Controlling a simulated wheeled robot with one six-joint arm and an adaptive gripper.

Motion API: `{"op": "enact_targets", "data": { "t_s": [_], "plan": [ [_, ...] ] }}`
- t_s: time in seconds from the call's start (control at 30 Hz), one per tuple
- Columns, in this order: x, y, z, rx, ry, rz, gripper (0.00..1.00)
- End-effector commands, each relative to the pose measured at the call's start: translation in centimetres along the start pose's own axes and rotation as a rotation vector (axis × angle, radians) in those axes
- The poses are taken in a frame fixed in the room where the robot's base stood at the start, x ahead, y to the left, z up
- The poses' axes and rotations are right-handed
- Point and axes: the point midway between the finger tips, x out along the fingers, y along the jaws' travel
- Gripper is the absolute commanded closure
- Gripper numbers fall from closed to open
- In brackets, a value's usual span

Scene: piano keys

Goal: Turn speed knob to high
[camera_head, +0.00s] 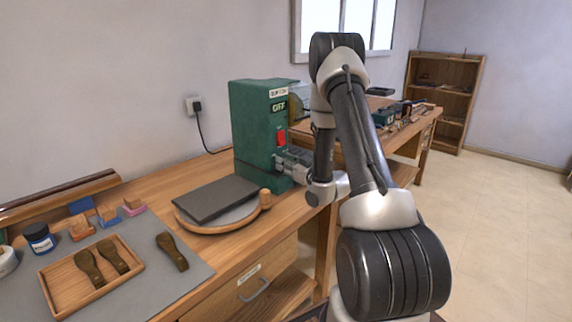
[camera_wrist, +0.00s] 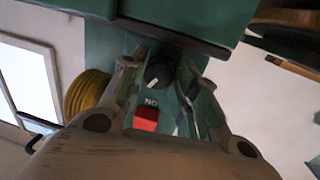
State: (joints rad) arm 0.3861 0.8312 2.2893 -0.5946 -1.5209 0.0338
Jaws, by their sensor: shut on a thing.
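The green machine (camera_head: 255,115) stands on the wooden bench against the wall, with an "OFF" sign and a red switch (camera_head: 281,137) on its front. My gripper (camera_head: 284,165) is at the lower front of the machine, below the red switch. In the wrist view the black speed knob (camera_wrist: 158,74), with a white pointer mark toward the lower left, sits between the fingertips of my gripper (camera_wrist: 160,67). My gripper is shut on the knob. The red switch also shows in the wrist view (camera_wrist: 146,118). The knob is hidden in the head view.
A tray (camera_head: 62,277) with leather pieces lies at the left on a grey mat (camera_head: 190,281). A second bench (camera_head: 424,130) and a shelf (camera_head: 456,98) stand behind.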

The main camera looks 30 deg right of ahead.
Motion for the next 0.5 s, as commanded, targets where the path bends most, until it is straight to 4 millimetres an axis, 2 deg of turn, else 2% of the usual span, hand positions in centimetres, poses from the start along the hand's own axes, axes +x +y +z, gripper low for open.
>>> {"op": "enact_targets", "data": {
  "t_s": [0.5],
  "plan": [
    [0.03, 0.07, -0.16, 0.272, -0.037, -0.008, 0.94]
  ]
}}
